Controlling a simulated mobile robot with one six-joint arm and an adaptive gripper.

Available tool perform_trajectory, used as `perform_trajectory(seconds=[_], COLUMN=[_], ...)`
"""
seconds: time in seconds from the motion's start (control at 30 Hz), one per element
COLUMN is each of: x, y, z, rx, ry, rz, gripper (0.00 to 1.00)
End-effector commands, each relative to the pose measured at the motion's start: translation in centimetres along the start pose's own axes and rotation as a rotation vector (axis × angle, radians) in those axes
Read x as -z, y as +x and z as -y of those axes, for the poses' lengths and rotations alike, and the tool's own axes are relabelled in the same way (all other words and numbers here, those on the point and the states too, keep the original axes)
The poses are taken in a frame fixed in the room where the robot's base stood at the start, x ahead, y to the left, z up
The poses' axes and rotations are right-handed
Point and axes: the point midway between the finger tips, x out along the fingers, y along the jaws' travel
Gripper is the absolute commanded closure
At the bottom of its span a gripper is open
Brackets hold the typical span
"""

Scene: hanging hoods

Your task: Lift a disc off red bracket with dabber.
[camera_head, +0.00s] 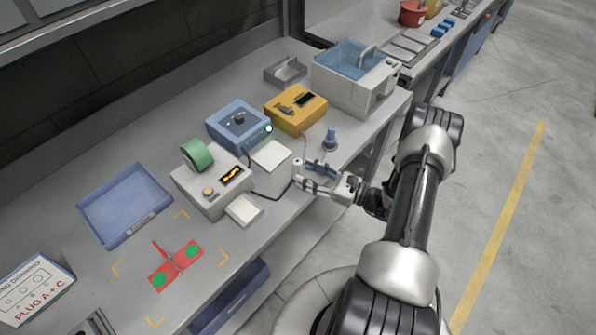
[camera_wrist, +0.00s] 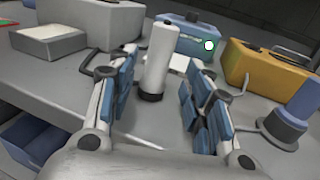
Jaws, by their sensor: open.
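The red bracket (camera_head: 190,254) lies flat on the bench at the lower left in the head view, inside orange corner marks. It has a green disc (camera_head: 159,279) on one arm, another green disc (camera_head: 193,251) on the other, and a thin upright red part. A white upright cylinder with a dark foot (camera_wrist: 160,58), which looks like the dabber, stands on the bench. My gripper (camera_head: 309,176) is open at the bench's front edge. In the wrist view the cylinder appears between the blue-padded fingers (camera_wrist: 155,85), with gaps on both sides. I cannot tell how deep it sits between them.
A blue-handled piece on a grey base (camera_head: 330,141) stands close behind my gripper. A grey box with a green roll (camera_head: 197,154), a blue box (camera_head: 238,122) and a yellow box (camera_head: 296,107) stand behind. A blue tray (camera_head: 124,204) lies left. Cables cross the bench.

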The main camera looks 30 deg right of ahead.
Motion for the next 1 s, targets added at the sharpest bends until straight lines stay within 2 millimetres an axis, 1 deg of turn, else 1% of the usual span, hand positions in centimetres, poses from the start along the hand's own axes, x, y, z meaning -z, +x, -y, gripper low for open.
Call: perform_trajectory(seconds=[0.03,0.1,0.2,0.3,0.5,1.0], x=[0.0,-0.1,0.0,-0.1,-0.1,-0.1], y=[1.0,2.0,3.1,3.6,3.6,3.5], z=[-0.3,-0.5,-0.4,-0.4,-0.4,-0.4], rx=[-0.005,-0.004,-0.003,-0.002,0.000,-0.001], ry=[0.000,0.000,0.000,0.000,0.001,0.001], rz=[0.000,0.000,0.000,0.000,0.000,0.000], gripper=[0.54,0.54,0.54,0.54,0.54,0.88])
